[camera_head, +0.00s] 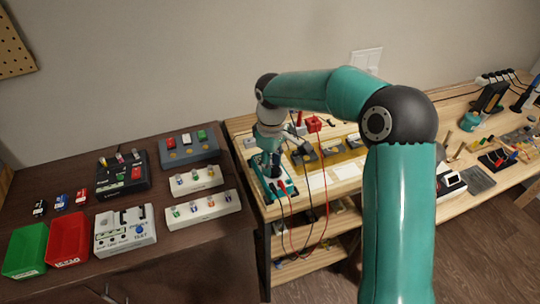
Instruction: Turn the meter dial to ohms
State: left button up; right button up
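The meter (287,188) is a teal-edged device lying on the light wooden bench near its left end. Red and black leads run from it. My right gripper (271,170) points down over the meter, at or just above its face. The gripper is dark and small here, and its fingers blend together, so I cannot tell whether they are open or touching the dial. The meter's dial is hidden behind the gripper. My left gripper is not in view.
A dark table at left holds a green bin (25,250), a red bin (68,238), a white tester box (125,231) and several small racks. A red part (314,124) and tools stand behind the meter. My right arm crosses above the bench.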

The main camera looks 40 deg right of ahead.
notch_tip(320, 180, up, 12)
dwell(0.5)
jog(key=shift+f, duration=0.15)
